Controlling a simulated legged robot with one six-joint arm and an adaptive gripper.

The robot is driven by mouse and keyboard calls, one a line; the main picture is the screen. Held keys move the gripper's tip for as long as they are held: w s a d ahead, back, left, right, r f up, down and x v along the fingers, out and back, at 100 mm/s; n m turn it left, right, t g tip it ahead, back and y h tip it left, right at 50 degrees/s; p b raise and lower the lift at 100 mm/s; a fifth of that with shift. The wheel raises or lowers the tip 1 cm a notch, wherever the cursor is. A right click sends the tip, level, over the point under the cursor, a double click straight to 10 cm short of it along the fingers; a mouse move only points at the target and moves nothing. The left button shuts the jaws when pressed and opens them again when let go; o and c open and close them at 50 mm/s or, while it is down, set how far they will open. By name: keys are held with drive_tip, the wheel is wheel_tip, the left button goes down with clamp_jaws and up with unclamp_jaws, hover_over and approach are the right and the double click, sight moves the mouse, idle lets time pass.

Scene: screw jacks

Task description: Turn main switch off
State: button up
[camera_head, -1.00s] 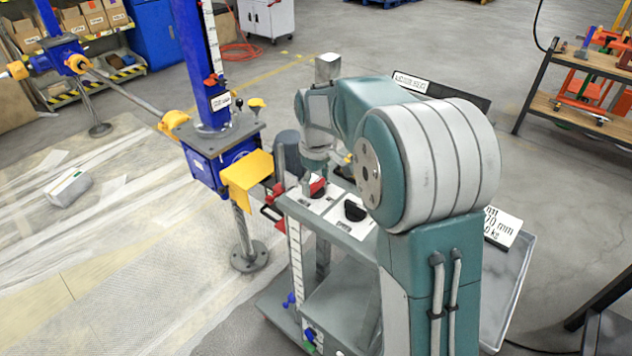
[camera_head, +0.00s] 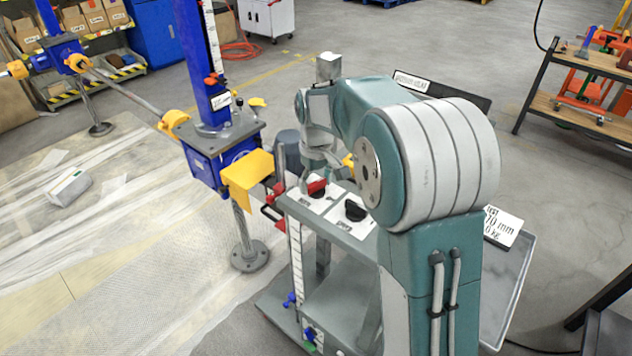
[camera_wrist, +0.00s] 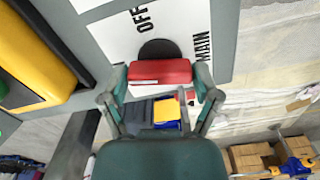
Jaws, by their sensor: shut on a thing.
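The main switch (camera_head: 318,194) is a black round knob with a red handle on a white plate on top of the grey cart. In the wrist view its red handle (camera_wrist: 160,72) lies crosswise in front of the black disc (camera_wrist: 160,48). The white plate (camera_wrist: 185,22) reads "OFF" above left of the knob and "MAIN" to its right. My gripper (camera_wrist: 160,80) has one finger at each end of the red handle and is shut on it. In the head view my gripper (camera_head: 314,176) is partly hidden by my own arm.
A second black knob (camera_head: 355,211) sits on its own white plate just right of the main switch. A blue screw jack (camera_head: 215,160) with a yellow guard (camera_head: 248,180) stands close on the left. A dark display panel (camera_head: 445,92) rises behind my arm.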

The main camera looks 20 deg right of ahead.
sight(315, 181)
drive_tip(key=m, duration=0.4)
drive_tip(key=shift+w+m, duration=0.1)
drive_tip(key=shift+m, duration=0.2)
drive_tip(key=m, duration=0.3)
drive_tip(key=shift+m, duration=0.4)
drive_tip(key=m, duration=0.7)
drive_tip(key=shift+r, duration=0.1)
drive_tip(key=o, duration=1)
drive_tip(key=shift+c, duration=0.2)
wheel_tip(315, 181, up, 12)
